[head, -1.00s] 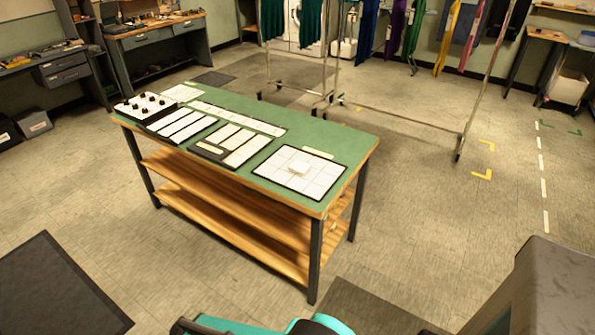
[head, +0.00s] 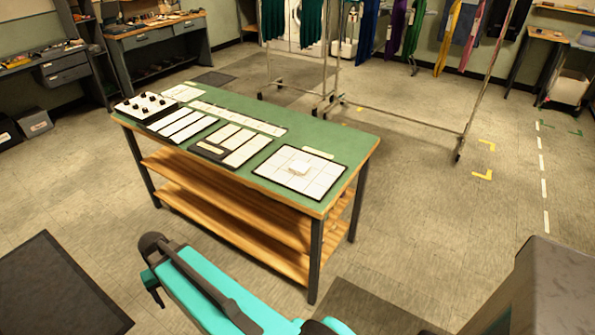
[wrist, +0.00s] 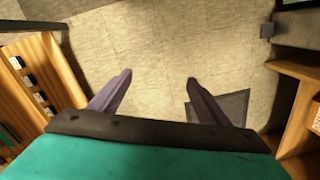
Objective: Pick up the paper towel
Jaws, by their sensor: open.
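A small white folded piece (head: 299,168), possibly the paper towel, lies on a white gridded board with a dark border at the near right end of the green-topped table (head: 225,108). It is too small to tell for certain. My gripper (wrist: 159,78) is open in the wrist view, with two dark fingers spread and only floor between them. No paper towel shows in the wrist view. In the head view my teal and black arm reaches up from the bottom edge, in front of the table's near side and apart from the white piece.
The table also bears a box with black knobs (head: 145,106) and several white strips and cards. Two wooden shelves (head: 225,205) lie beneath. A metal clothes rack (head: 400,118) stands behind it. Dark mats (head: 60,285) lie on the floor. Workbenches line the back left.

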